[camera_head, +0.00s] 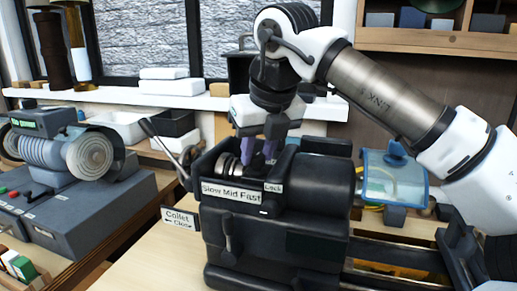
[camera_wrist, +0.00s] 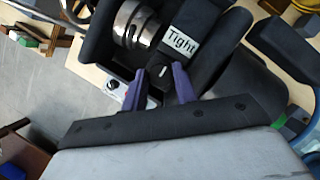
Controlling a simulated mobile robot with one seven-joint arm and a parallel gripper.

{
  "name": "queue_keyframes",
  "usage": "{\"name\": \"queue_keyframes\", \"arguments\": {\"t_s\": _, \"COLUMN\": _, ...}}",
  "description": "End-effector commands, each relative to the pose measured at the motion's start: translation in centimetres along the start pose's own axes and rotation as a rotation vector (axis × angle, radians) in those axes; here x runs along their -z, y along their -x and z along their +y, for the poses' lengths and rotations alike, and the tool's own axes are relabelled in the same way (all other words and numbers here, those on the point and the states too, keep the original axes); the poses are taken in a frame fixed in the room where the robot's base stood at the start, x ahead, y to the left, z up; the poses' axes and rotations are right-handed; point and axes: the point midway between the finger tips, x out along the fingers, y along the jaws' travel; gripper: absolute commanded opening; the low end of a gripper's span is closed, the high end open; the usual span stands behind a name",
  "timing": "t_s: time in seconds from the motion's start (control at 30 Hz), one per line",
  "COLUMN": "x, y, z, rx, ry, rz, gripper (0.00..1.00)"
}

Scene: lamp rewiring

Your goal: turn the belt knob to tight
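The belt knob (camera_wrist: 160,73) is a small dark round knob with a white mark, seen in the wrist view inside the machine's open top. A white "Tight" label (camera_wrist: 182,42) is just above and right of it. My gripper (camera_wrist: 159,70) points down into the opening of the dark lathe headstock (camera_head: 270,247). Its two purple fingers are apart, one on each side of the knob; I cannot tell whether they touch it. In the head view my gripper (camera_head: 262,150) is behind the front wall, which hides the knob.
Stepped metal pulleys (camera_wrist: 133,25) are close to the left finger. A lever (camera_head: 160,143) sticks up at the headstock's left. Labels read "Slow Mid Fast" (camera_head: 231,192) and "Collet Close" (camera_head: 181,219). A blue clear guard (camera_head: 393,180) is at right, a grey machine (camera_head: 70,190) at left.

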Motion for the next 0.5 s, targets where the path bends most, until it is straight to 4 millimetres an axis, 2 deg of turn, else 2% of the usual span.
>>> {"name": "queue_keyframes", "arguments": {"t_s": 0.03, "x": 0.00, "y": 0.01, "z": -0.01, "rx": 0.000, "ry": 0.000, "rz": 0.000, "gripper": 0.35}}
{"name": "queue_keyframes", "arguments": {"t_s": 0.13, "x": -0.01, "y": 0.01, "z": -0.01, "rx": 0.000, "ry": 0.000, "rz": 0.000, "gripper": 0.48}}
{"name": "queue_keyframes", "arguments": {"t_s": 0.5, "x": 0.00, "y": -0.01, "z": -0.10, "rx": 0.001, "ry": 0.000, "rz": 0.000, "gripper": 0.48}}
